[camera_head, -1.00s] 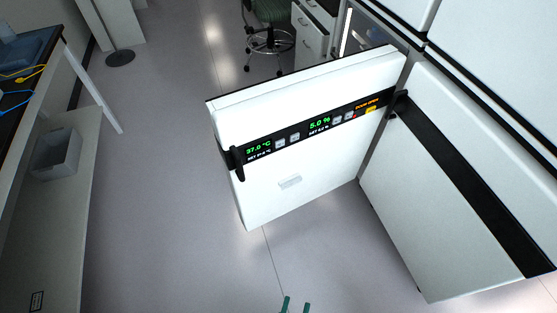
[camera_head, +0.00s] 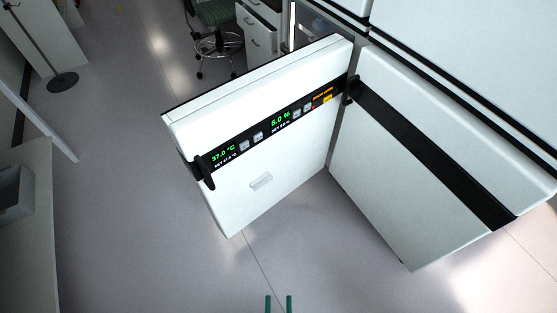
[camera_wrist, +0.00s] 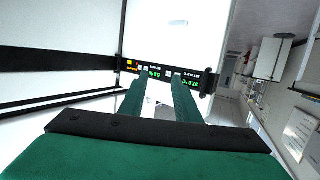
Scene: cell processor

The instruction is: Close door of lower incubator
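The lower incubator door (camera_head: 270,160) stands wide open in the head view, swung out from the white incubator body (camera_head: 420,170). Its black band carries a lit display with 37.0 °C and 5.0 %, and a black handle (camera_head: 204,172) sits at its free left end.
A stool (camera_head: 214,40) and a drawer cabinet (camera_head: 258,38) stand behind the door. A table with a grey bin (camera_head: 12,190) is at the far left. The floor (camera_head: 130,230) in front of the door is clear.

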